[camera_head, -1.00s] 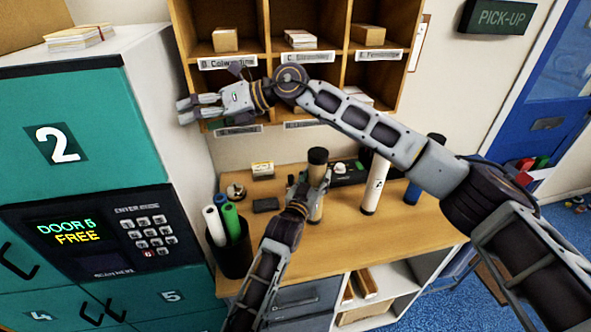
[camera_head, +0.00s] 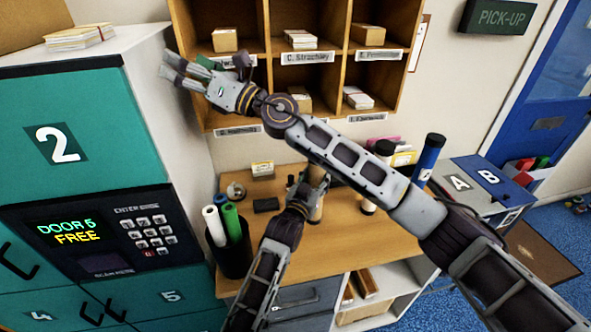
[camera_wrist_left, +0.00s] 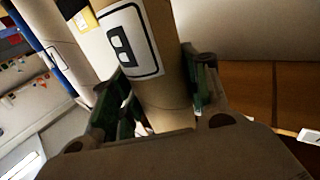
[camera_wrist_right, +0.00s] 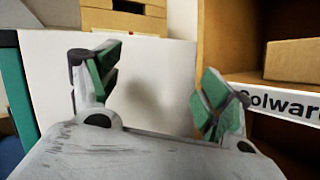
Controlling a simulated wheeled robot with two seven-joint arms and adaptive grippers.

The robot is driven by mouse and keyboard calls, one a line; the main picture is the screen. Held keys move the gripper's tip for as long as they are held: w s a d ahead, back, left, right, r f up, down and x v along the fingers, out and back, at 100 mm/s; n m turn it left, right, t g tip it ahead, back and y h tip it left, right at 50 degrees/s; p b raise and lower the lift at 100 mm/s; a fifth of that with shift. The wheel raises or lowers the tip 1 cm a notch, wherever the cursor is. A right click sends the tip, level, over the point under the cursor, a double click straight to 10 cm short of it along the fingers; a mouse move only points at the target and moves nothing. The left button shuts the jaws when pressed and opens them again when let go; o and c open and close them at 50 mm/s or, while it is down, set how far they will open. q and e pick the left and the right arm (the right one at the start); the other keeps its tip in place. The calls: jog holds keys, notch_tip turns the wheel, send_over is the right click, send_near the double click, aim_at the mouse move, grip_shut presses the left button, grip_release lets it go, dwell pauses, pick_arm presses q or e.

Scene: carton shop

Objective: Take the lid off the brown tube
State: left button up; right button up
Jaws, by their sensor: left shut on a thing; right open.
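The brown tube (camera_head: 316,210) stands on the wooden desk. My right arm covers its upper part in the head view, so its lid is hidden. My left gripper (camera_head: 313,182) is shut around the tube's body. In the left wrist view the tube (camera_wrist_left: 165,105), with a white label marked B, sits between the fingers; its top is out of frame. My right gripper (camera_head: 186,73) is open and empty, up in front of the cubbyhole shelf and well above and left of the tube. The right wrist view shows nothing between its fingers (camera_wrist_right: 160,85).
A white tube (camera_head: 368,206) and a blue tube (camera_head: 428,160) stand right of the brown tube. A black bin (camera_head: 232,258) of rolls stands left. Lockers (camera_head: 110,120) rise at left; the wooden shelf (camera_head: 262,60) is behind my right gripper.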

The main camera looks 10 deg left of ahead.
jog(key=w+d+f+m+t+h, duration=0.15)
jog(key=d+m+t+h, duration=0.45)
jog(key=m+t+h, duration=0.65)
jog(key=s+d+f+m+g+h, duration=0.2)
jog(key=d+f+h, duration=0.6)
jog(key=f, duration=0.3)
jog(key=s+d+f+m+g+h, duration=0.2)
jog(key=d+f+h, duration=0.6)
jog(key=f, duration=0.2)
jog(key=shift+s+d+f, duration=0.2)
jog(key=shift+d+f, duration=0.1)
jog(key=shift+f, duration=0.1)
jog(key=shift+w, duration=0.1)
jog(key=shift+x, duration=5.95)
jog(key=shift+d, duration=0.15)
